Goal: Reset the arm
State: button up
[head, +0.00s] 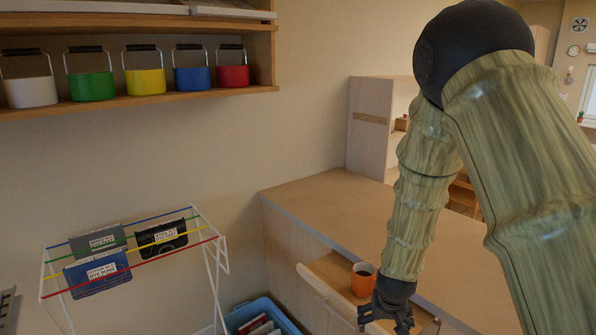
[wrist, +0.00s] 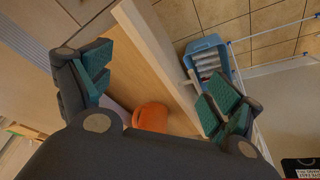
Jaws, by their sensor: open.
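My gripper (head: 387,318) hangs over the open drawer (head: 327,287) at the front of the wooden counter (head: 335,205). In the wrist view my gripper (wrist: 160,92) has its green-padded fingers spread wide apart, with nothing between them. An orange mug (head: 363,279) stands in the drawer just beside my gripper. The mug also shows in the wrist view (wrist: 151,117), partly hidden behind the gripper body. My arm comes down from the upper right of the head view.
A shelf (head: 160,99) with several coloured buckets is on the wall at upper left. A wire rack (head: 215,250) with coloured bars holds dark items at lower left. A blue bin (head: 262,315) stands on the floor between rack and drawer. The counter top is mostly clear.

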jog(key=s+d+f+g, duration=0.2)
jog(key=s+f, duration=1.3)
jog(key=s, duration=0.1)
jog(key=s+a+f, duration=0.1)
jog(key=s+f, duration=0.3)
jog(key=s, duration=0.8)
jog(key=s+a+f+n+g+y, duration=0.1)
jog(key=s+f, duration=0.4)
jog(key=s, duration=0.6)
jog(key=shift+s+f+g, duration=0.3)
jog(key=shift+s, duration=0.1)
